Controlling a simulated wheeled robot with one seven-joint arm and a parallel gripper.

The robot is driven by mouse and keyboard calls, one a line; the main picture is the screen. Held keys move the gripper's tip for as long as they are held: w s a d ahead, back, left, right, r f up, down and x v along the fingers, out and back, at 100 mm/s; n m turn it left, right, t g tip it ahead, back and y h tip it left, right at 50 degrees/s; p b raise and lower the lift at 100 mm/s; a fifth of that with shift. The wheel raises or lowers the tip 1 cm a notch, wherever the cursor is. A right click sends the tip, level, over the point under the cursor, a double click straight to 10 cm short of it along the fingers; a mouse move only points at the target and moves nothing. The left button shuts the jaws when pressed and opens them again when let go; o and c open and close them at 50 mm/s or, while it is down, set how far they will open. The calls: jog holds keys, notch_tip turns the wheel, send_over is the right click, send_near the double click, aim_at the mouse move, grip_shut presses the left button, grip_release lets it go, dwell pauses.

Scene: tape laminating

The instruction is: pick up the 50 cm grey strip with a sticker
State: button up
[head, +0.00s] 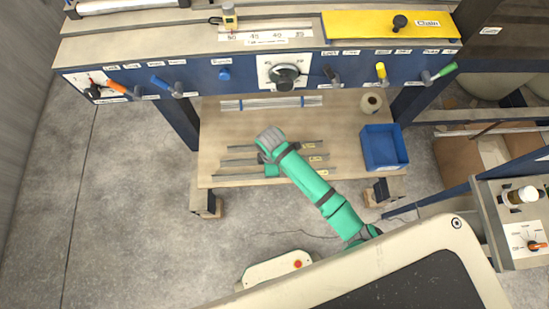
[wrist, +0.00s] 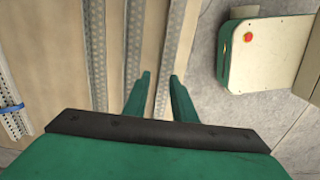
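Three grey strips lie roughly parallel on the lower wooden shelf in the head view: the far strip (head: 315,142), the middle strip (head: 240,162) and the near strip (head: 235,176). Each has a small yellow sticker near its right end; the sticker print is too small to read. My arm hides part of them. My gripper (head: 271,170) is over the near strip. In the wrist view my gripper (wrist: 159,80) is open, with the near strip (wrist: 172,50) running between its fingers. Nothing is gripped. The middle strip (wrist: 132,50) is left of the fingers. The height gap is unclear.
The wooden shelf (head: 225,125) also holds a blue bin (head: 385,147), a tape roll (head: 371,102) and light metal rails (head: 270,103) at the back. A blue panel (head: 205,76) with knobs and handles overhangs it.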

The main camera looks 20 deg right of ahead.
jog(key=shift+f, duration=1)
jog(key=shift+s, duration=0.1)
grip_shut()
jog(key=shift+r, duration=0.2)
